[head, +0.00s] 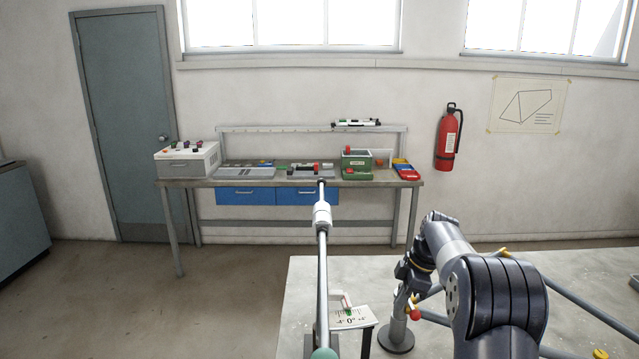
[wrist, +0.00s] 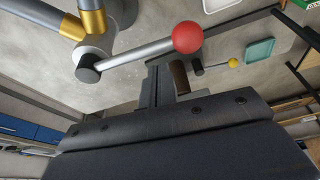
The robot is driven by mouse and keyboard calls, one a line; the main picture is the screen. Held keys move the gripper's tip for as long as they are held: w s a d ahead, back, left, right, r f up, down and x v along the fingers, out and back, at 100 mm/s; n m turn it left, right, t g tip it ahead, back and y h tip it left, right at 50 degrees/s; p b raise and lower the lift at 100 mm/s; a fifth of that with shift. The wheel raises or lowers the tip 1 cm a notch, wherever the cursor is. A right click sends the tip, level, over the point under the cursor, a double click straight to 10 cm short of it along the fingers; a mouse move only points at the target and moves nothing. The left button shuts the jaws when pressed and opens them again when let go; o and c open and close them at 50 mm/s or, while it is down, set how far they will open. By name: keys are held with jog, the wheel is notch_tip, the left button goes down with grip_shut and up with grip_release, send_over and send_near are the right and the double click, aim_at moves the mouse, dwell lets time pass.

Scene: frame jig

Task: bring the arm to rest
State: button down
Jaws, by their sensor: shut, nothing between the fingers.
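My arm (head: 495,295) reaches up from the lower right in the head view and bends over, with its wrist hanging above the grey table. My gripper (head: 402,300) points down there, and its tips are hard to make out beside a grey post. In the wrist view my gripper (wrist: 163,85) shows its fingers together with nothing held. A red ball (wrist: 187,37) on a grey rod appears just beyond the fingers; the red ball (head: 415,315) is also beside the post in the head view. I cannot tell whether they touch.
The grey table (head: 310,285) carries a post on a round black base (head: 395,340), frame tubes (head: 580,310) with yellow joints, and a dial card (head: 352,318). A tall rod (head: 323,265) stands at centre. A workbench (head: 230,182) is against the wall.

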jog(key=w+a+r+m+t+b, duration=0.1)
jog(key=w+a+m+b, duration=0.1)
jog(key=w+a+m, duration=0.2)
jog(key=shift+a+r+m+t+h, duration=0.15)
jog(key=shift+a+m+t+h, duration=0.2)
jog(key=shift+a+m, duration=0.55)
